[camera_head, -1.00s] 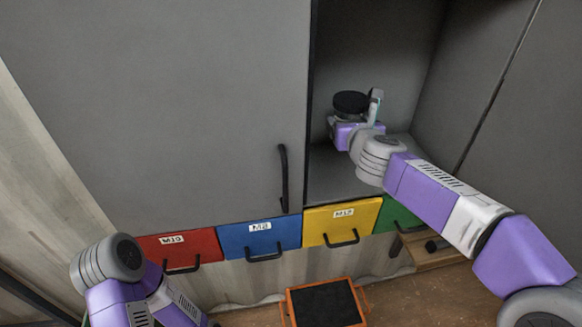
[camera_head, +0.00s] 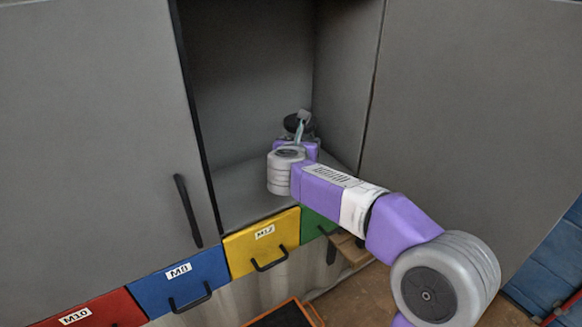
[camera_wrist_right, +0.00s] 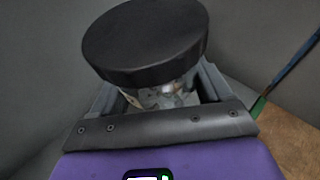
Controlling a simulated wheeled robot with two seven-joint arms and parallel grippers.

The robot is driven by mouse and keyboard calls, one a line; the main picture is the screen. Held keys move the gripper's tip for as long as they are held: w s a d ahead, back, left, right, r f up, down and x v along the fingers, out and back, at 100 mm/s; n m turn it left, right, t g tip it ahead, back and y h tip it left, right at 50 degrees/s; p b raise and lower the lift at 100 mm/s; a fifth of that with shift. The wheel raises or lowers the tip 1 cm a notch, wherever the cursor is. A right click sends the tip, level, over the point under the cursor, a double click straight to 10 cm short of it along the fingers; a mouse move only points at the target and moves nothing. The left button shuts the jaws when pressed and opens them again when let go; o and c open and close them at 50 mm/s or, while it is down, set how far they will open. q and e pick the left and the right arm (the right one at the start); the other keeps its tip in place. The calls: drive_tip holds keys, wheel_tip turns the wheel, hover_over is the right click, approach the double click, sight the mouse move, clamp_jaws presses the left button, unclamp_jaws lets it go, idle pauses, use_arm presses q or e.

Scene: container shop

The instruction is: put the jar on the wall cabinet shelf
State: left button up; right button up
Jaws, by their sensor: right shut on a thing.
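The jar (camera_wrist_right: 145,40) has a wide black lid and a clear body with something pale inside. It fills the middle of the right wrist view, upright or nearly so, between the fingers of my right gripper (camera_wrist_right: 160,95). In the head view the jar's dark lid (camera_head: 293,122) shows inside the open wall cabinet, partly hidden by my right gripper (camera_head: 300,130), which is shut on it. The cabinet shelf (camera_head: 240,192) is the grey floor of that compartment. I cannot tell whether the jar touches the shelf. My left gripper is out of view.
A closed grey door (camera_head: 95,130) with a black handle is left of the opening, and a grey panel (camera_head: 460,130) is right. Red, blue, yellow (camera_head: 262,243) and green drawers line up below. An orange-rimmed tray (camera_head: 285,315) is lower down. The shelf's left part is bare.

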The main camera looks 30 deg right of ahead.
drive_tip(key=shift+f+b, duration=0.75)
drive_tip(key=shift+f, duration=1.75)
drive_tip(key=shift+f, duration=0.2)
drive_tip(key=o, duration=1.3)
drive_tip(key=shift+c, duration=0.2)
drive_tip(key=shift+r, duration=0.25)
drive_tip(key=v, duration=1.2)
